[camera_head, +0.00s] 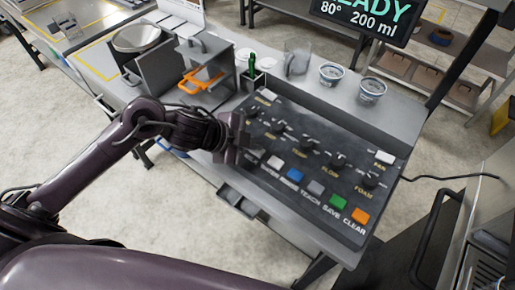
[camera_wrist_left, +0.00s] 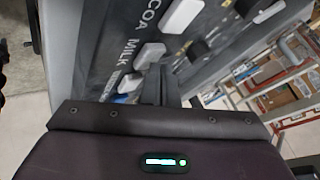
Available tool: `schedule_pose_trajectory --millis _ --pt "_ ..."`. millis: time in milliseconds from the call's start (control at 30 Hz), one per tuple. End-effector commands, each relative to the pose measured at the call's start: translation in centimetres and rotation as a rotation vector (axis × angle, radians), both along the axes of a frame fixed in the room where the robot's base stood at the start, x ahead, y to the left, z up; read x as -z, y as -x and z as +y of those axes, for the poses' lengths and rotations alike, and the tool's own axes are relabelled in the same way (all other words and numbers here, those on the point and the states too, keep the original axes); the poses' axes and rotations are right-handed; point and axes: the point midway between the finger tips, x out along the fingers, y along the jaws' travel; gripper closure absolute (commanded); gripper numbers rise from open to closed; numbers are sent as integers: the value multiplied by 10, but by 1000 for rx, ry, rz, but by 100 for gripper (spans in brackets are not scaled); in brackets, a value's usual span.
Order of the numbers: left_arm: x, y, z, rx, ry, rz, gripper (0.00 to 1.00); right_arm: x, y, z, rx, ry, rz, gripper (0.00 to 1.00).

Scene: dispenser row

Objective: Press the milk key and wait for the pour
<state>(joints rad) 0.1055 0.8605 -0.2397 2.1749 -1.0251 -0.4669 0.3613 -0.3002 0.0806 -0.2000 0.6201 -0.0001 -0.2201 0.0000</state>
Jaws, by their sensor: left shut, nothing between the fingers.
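The dark control panel (camera_head: 300,165) carries a row of keys along its near side and several knobs. My left gripper (camera_head: 240,152) is shut and empty, over the left end of the key row, and hides part of it. In the left wrist view the milk key (camera_wrist_left: 149,55) is a pale key beside the word MILK. The shut fingers (camera_wrist_left: 160,88) are close beside it; I cannot tell whether they touch it. A white key (camera_wrist_left: 182,15) lies beside the cocoa label. The display (camera_head: 365,18) shows READY, 80° and 200 ml. My right gripper is not in view.
Blue (camera_head: 296,174), green (camera_head: 337,202) and orange (camera_head: 360,216) keys continue the row to the right. Behind the panel stand a clear jug (camera_head: 297,58), two patterned cups (camera_head: 331,73) and a green bottle (camera_head: 252,64). An orange-handled item (camera_head: 200,82) is at left.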

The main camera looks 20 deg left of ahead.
Motion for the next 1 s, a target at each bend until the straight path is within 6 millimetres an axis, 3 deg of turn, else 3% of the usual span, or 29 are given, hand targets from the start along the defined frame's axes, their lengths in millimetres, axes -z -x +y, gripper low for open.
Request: schedule_pose_trajectory --millis 733,1000 --pt "6 0 0 1 -1 2 100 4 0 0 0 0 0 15" --pt "-5 0 0 1 -1 2 100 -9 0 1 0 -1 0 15"
